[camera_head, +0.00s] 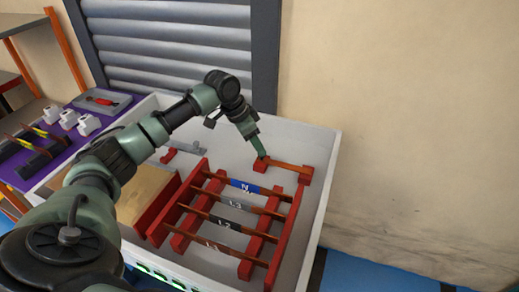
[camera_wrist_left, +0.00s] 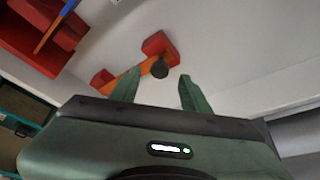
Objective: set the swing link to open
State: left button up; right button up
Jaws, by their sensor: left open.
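The swing link (camera_head: 288,166) is a copper-orange bar at the far right corner of the white box. My left gripper (camera_head: 262,154) points down at the link's left end. Its fingers are open in the left wrist view (camera_wrist_left: 156,84), and the knob shows between and just beyond the fingertips. I cannot tell whether they touch it. My right gripper is not in view.
Red supports carry several labelled bars, including a blue one (camera_head: 244,186), just in front of the link. The white box wall (camera_head: 318,215) rises on the right. A purple table (camera_head: 68,150) with white parts stands at left; a shutter (camera_head: 170,45) is behind.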

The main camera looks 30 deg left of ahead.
pick_arm(q)
jog(key=shift+x, duration=1.55)
grip_shut()
